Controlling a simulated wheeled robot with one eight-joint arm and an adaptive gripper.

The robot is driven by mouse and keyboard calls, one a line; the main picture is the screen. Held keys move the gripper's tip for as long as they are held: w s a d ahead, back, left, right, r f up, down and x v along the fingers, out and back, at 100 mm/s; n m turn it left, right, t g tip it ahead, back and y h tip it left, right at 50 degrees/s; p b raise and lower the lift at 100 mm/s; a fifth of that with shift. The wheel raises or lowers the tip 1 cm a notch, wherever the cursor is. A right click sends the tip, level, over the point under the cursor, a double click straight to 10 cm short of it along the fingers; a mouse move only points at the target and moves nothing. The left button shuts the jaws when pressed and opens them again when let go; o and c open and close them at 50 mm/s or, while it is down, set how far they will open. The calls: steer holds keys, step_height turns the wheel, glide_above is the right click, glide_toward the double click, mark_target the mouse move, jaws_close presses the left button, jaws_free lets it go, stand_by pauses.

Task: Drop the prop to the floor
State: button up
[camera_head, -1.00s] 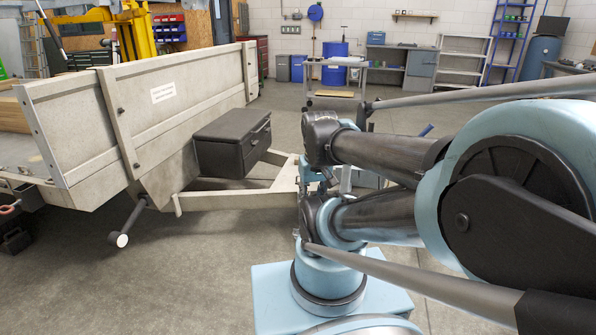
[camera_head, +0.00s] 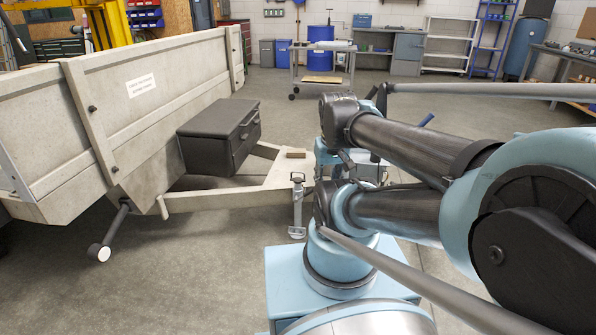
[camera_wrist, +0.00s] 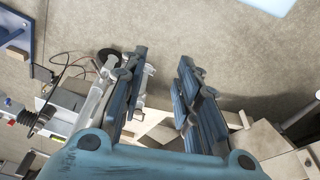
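A dark slanted leg (camera_head: 115,229) with a pale round foot, which looks like the prop, hangs under the trailer's front corner. Its round foot faces me and seems clear of the floor. An upright grey metal post (camera_head: 297,202) with a flat foot stands at the front of the drawbar; I cannot rule out that this is the prop. In the wrist view my gripper (camera_wrist: 160,95) has its two blue-grey fingers apart, with floor and pale beams between and beyond them and nothing held.
The pale trailer (camera_head: 150,120) fills the left. A dark toolbox (camera_head: 215,137) sits on its drawbar (camera_head: 225,198), with a small brown block (camera_head: 296,153) further along. A trolley (camera_head: 322,72) stands behind. Floor is open in front of the trailer.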

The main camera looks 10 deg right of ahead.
steer(key=w+r+n, duration=0.2)
steer(key=w+r, duration=0.1)
steer(key=w, duration=0.4)
steer(key=w+r+n, duration=0.2)
steer(key=w+r, duration=0.1)
steer(key=w, duration=0.3)
steer(key=w+a+f+n, duration=0.1)
steer(key=w+f+n, duration=0.2)
steer(key=w, duration=1.1)
steer(key=w+f+n, duration=0.3)
steer(key=w, duration=1.1)
steer(key=w+f+n, duration=0.4)
steer(key=w+f, duration=0.8)
steer(key=f, duration=0.1)
steer(key=shift+h, duration=0.3)
steer(key=w+f, duration=0.1)
steer(key=f, duration=0.4)
steer(key=w+f, duration=0.1)
steer(key=f, duration=0.5)
steer(key=w+f, duration=0.1)
steer(key=f, duration=0.4)
steer(key=shift+f, duration=0.2)
jaws_close()
